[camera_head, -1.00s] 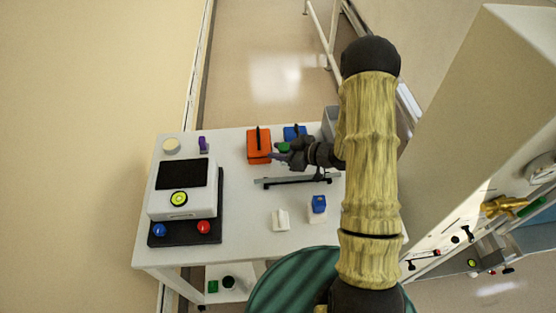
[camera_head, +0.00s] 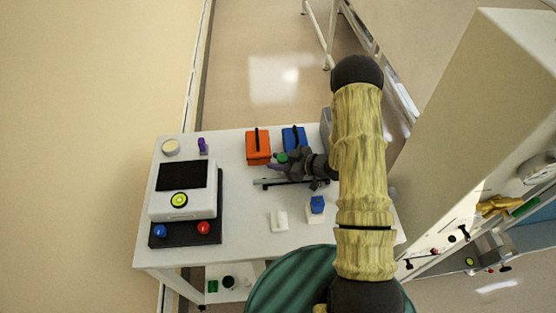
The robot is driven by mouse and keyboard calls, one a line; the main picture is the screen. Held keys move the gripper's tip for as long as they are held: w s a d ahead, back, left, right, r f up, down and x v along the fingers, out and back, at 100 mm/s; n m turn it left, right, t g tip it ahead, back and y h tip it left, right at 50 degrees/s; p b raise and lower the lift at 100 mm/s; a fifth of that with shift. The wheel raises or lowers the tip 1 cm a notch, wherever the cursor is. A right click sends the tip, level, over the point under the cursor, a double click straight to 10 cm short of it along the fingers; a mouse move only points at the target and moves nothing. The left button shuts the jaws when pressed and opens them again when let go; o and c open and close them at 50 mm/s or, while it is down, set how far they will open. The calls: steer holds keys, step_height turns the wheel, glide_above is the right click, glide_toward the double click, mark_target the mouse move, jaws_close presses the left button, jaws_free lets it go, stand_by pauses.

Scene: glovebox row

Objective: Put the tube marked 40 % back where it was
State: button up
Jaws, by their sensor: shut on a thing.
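My gripper (camera_head: 279,160) is shut above the table, left of my forearm and just below the orange and blue boxes in the picture. A small thing with a green part (camera_head: 283,157) shows at the jaws, and a purple tip (camera_head: 273,167) sticks out beside them. I take this to be a tube, but most of it is hidden by the fingers. No 40 % marking can be read. A low dark bar or rack (camera_head: 268,183) lies on the table just below the gripper in the picture, partly covered by it.
The white table (camera_head: 240,235) holds an orange box (camera_head: 258,146), a blue box (camera_head: 294,137), a white device (camera_head: 182,203) on a black base, a purple item (camera_head: 203,146), a white holder (camera_head: 279,221) and a blue-topped block (camera_head: 317,205). A tall cabinet (camera_head: 470,130) stands at right.

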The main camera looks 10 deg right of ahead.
steer(key=shift+f, duration=0.15)
steer(key=o, duration=0.7)
steer(key=shift+w, duration=0.15)
steer(key=shift+o, duration=0.2)
steer(key=shift+d, duration=0.1)
steer(key=shift+b+v, duration=1.15)
steer(key=shift+v, duration=2.7)
